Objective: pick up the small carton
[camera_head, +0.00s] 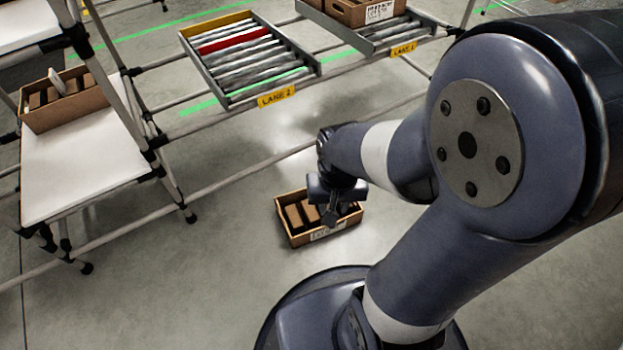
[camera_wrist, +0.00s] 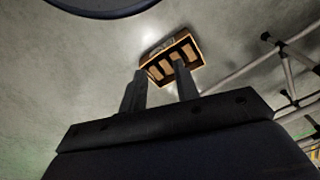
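An open brown carton (camera_head: 303,239) with a white label on its front and several brown blocks inside lies below my gripper, apparently on the floor near my base. My gripper (camera_head: 331,217) is over its right part in the head view and hides some of its inside. In the wrist view, the carton (camera_wrist: 158,47) shows beyond the fingertips and looks some way off. My gripper's two fingers (camera_wrist: 161,68) are apart with nothing held between them. I cannot tell the exact height of the gripper above the carton.
A roller lane (camera_head: 250,62) marked LANE 2 is empty; another, LANE 1, holds a carton (camera_head: 362,10). A left white shelf (camera_head: 80,180) bears a further carton (camera_head: 70,112). Rack tubes (camera_head: 220,183) run behind the lower carton. Floor left of that carton is clear.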

